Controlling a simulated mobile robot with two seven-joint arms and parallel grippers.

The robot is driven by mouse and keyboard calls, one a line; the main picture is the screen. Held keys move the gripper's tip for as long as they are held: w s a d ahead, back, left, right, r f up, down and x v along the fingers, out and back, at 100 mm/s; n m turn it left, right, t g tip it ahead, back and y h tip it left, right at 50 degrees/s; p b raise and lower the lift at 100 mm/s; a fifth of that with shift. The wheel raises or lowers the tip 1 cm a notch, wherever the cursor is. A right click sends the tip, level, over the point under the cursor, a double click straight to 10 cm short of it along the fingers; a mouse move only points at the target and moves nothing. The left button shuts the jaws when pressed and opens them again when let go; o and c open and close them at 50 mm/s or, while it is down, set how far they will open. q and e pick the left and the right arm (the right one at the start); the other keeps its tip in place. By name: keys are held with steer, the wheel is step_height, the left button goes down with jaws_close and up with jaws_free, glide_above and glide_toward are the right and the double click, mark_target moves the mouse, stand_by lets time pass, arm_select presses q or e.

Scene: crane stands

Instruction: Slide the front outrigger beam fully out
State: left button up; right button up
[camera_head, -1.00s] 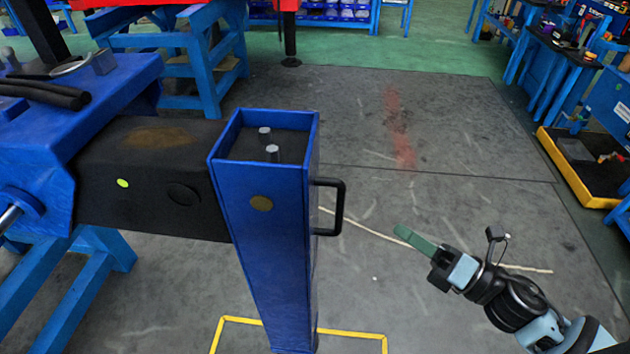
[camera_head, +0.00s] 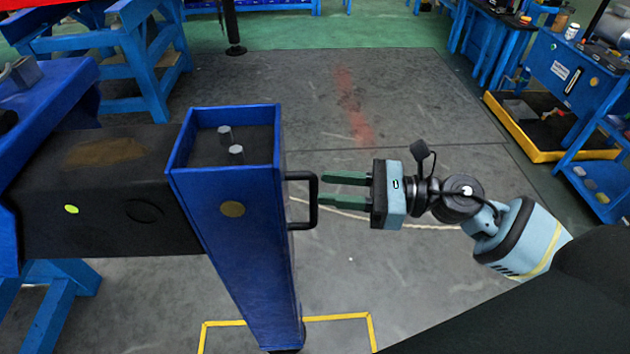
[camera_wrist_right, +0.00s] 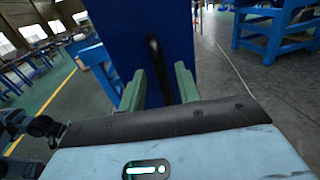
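The front outrigger beam (camera_head: 100,185) is a black box section coming out of the blue housing (camera_head: 50,100) at the left. Its right end joins a blue upright leg (camera_head: 240,220) with two grey pins on top. A black handle (camera_head: 316,200) stands out from the leg's right side. My right gripper (camera_head: 343,189) is open, with its green fingers pointing left at the handle. Their tips are close to the handle; whether they touch cannot be told. In the right wrist view the open fingers (camera_wrist_right: 160,85) face the blue leg (camera_wrist_right: 150,40). My left gripper is not in view.
Yellow floor markings (camera_head: 340,318) lie around the leg's foot. The grey floor right of the leg is clear. A yellow-edged tray (camera_head: 545,155) and blue benches (camera_head: 590,110) stand at the right. A blue stand (camera_head: 145,70) is behind the beam.

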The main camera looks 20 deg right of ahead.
steer(key=p+x, duration=0.1)
steer(key=x, duration=0.3)
jaws_close()
stand_by(0.4)
